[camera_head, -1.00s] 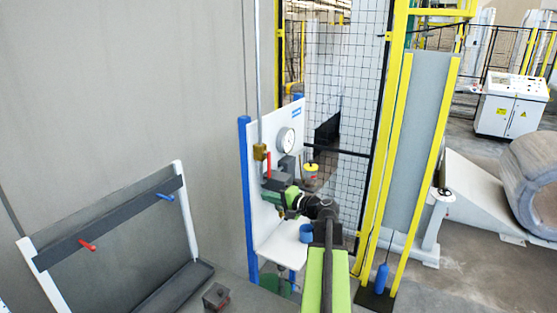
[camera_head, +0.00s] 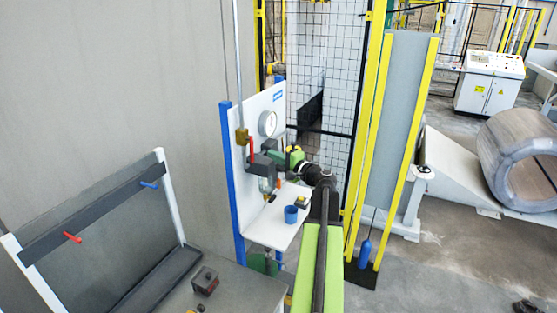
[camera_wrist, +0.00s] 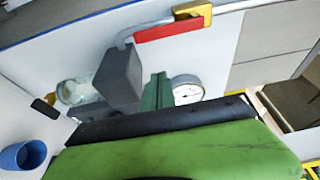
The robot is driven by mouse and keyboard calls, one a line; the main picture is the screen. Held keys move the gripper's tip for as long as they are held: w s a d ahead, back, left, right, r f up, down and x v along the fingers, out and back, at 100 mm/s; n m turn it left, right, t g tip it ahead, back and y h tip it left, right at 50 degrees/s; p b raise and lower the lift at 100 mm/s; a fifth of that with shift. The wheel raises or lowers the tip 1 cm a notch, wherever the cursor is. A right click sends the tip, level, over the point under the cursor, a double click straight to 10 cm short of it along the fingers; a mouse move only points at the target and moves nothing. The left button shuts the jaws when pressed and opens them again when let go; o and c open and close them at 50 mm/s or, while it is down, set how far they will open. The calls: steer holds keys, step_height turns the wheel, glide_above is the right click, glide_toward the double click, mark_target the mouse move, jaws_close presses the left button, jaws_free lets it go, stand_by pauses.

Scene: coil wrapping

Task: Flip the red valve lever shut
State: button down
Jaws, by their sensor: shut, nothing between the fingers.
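The red valve lever (camera_head: 251,148) stands upright beside the brass valve body (camera_head: 242,136) on the thin vertical pipe of the white panel (camera_head: 236,190). In the wrist view the red lever (camera_wrist: 168,30) lies near the top, with the yellow valve (camera_wrist: 192,14) at its right end. My gripper (camera_head: 287,158) is shut and empty, to the right of the lever and apart from it, near the dark grey units under the gauge.
A pressure gauge (camera_head: 267,123) and a grey block (camera_wrist: 119,74) are close to the lever. A blue cup (camera_head: 291,214) stands on the panel's shelf. A mesh fence (camera_head: 330,90) and yellow posts are to the right. A rack (camera_head: 95,215) stands at the left.

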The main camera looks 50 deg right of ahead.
steer(key=w, duration=0.4)
steer(key=shift+d, duration=0.25)
steer(key=a, duration=0.4)
steer(key=shift+s, duration=0.15)
